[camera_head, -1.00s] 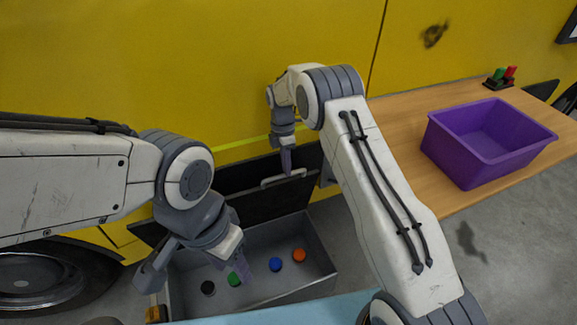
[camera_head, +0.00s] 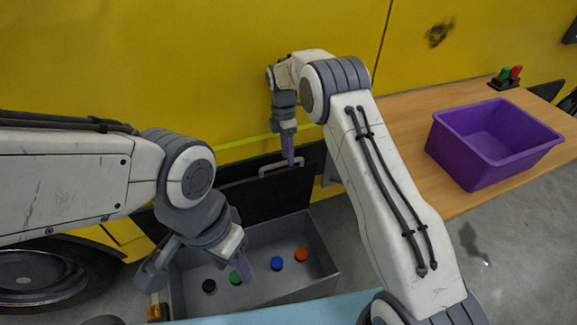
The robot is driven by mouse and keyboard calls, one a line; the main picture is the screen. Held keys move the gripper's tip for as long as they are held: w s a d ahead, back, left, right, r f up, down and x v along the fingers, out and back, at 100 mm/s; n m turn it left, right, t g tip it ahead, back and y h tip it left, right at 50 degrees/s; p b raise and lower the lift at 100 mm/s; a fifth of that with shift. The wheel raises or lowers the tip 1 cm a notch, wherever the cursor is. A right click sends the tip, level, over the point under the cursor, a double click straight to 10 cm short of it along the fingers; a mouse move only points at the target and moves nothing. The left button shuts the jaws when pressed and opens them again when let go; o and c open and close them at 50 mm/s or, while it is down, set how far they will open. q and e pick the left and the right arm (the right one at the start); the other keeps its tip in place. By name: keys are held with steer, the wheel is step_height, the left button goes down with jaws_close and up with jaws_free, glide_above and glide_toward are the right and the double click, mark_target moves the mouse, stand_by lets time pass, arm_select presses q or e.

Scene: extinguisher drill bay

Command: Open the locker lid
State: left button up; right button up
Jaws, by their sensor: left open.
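The grey locker (camera_head: 322,270) stands low in front of the yellow vehicle. Its dark lid (camera_head: 240,196) is raised at the back, leaning toward the vehicle, and the inside is open to view. A light bar handle (camera_head: 268,172) is on the lid. My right gripper (camera_head: 291,162) points down with its fingertips at the handle; its fingers are side-on, and I cannot tell whether they grip the bar. My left gripper (camera_head: 200,272) is open with its fingers spread at the locker's left part, and hides some of the locker and lid.
Black, green, blue (camera_head: 277,263) and orange (camera_head: 301,254) round pieces are in the locker. A purple bin (camera_head: 475,171) and a red and green button unit (camera_head: 506,79) are on the wooden table (camera_head: 405,115) at right. A pale blue surface (camera_head: 270,309) lies in front.

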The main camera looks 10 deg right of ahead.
steer(key=shift+w+r, duration=0.15)
steer(key=shift+r, duration=0.85)
steer(key=shift+w+r, duration=0.15)
steer(key=shift+r, duration=0.8)
steer(key=s+a+r+m+t+p, duration=0.1)
steer(key=s+a+r+m+p, duration=0.3)
steer(key=s+r, duration=0.45)
steer(key=s+a+r+m+p, duration=0.2)
steer(key=s+a+r, duration=0.3)
steer(key=s+r, duration=0.35)
steer(key=s+d+r+m+p, duration=0.1)
steer(key=s+m, duration=0.1)
steer(key=s, duration=0.5)
steer(key=s+d+r+m+y+p, duration=0.1)
steer(key=s+m+p, duration=0.1)
steer(key=s, duration=0.5)
steer(key=s+d+r+m+t+p, duration=0.1)
steer(key=s+r+m+p, duration=0.1)
steer(key=s, duration=0.5)
steer(key=shift+s+d+m, duration=0.3)
steer(key=shift+m, duration=0.3)
